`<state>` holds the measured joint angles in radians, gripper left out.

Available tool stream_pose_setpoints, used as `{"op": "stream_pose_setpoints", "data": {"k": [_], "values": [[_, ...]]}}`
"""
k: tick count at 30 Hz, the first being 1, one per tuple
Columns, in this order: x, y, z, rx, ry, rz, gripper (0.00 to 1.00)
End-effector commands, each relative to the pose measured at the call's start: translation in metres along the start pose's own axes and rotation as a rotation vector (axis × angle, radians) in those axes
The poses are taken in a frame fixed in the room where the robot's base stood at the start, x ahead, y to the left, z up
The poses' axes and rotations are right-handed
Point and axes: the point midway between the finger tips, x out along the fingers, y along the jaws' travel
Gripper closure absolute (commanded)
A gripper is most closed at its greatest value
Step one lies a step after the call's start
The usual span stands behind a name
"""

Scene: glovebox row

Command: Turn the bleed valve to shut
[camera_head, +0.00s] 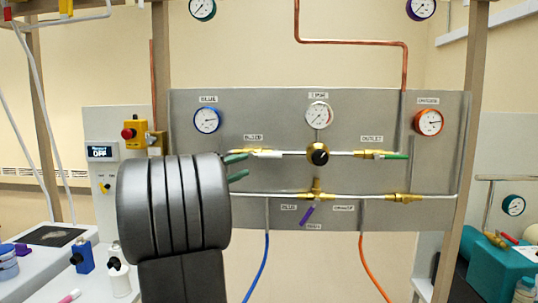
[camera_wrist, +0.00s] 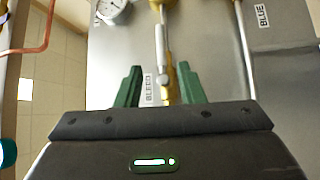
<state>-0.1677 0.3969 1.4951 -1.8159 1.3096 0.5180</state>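The bleed valve is on the left of the upper pipe on the grey panel, under the BLEED label (camera_head: 253,137). Its brass body shows at the left and its pale lever (camera_head: 266,154) lies along the pipe, pointing right. The pale lever (camera_wrist: 160,45) also shows in the wrist view, running lengthwise beyond the fingertips. My gripper (camera_head: 237,167) has green fingers and is at the valve's left end; in the wrist view my gripper (camera_wrist: 160,67) is open, one finger on each side of the valve. I cannot tell whether either finger touches it.
A black round knob (camera_head: 317,154) sits mid-pipe. The outlet valve's green lever (camera_head: 396,156) is to its right, and a purple lever (camera_head: 308,214) hangs below. Gauges line the panel (camera_head: 365,105). A wooden post (camera_head: 463,150) stands at right. My arm hides the panel's left part.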

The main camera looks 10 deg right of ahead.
Motion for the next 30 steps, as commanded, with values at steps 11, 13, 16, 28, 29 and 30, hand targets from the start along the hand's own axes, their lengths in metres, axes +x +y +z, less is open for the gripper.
{"op": "stream_pose_setpoints", "data": {"k": [11,13,16,28,29,30], "values": [[0.081,0.001,0.001,-0.001,-0.004,-0.002,0.65],[0.093,0.0,0.001,-0.002,-0.004,-0.002,0.65],[0.106,0.001,0.001,-0.002,-0.002,-0.002,0.65],[0.119,-0.001,0.001,-0.001,0.0,-0.003,0.65],[0.119,-0.001,0.001,-0.001,0.0,-0.003,0.65],[0.119,-0.001,0.001,-0.001,0.0,-0.003,0.65]]}}
